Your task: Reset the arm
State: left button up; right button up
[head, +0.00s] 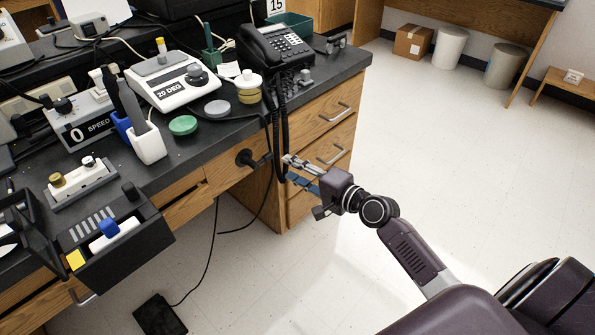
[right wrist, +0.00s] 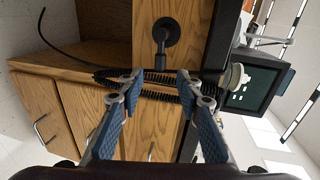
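My right arm reaches in from the lower right in the head view. Its gripper (head: 291,168) is in front of the desk's front edge, below the telephone. In the right wrist view, the two blue-padded fingers of the right gripper (right wrist: 160,78) stand apart with nothing gripped between them. The black coiled phone cord (right wrist: 155,86) crosses behind or between the fingertips; I cannot tell whether it touches them. My left gripper is not in view.
A black telephone (head: 272,48) stands at the desk's right end, its cord hanging over the edge. A black round fitting (head: 247,158) sticks out from the desk front, also in the right wrist view (right wrist: 166,31). Wooden drawers (head: 325,150) are close by. The floor (head: 465,140) at right is clear.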

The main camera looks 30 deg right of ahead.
jog(key=shift+v, duration=0.75)
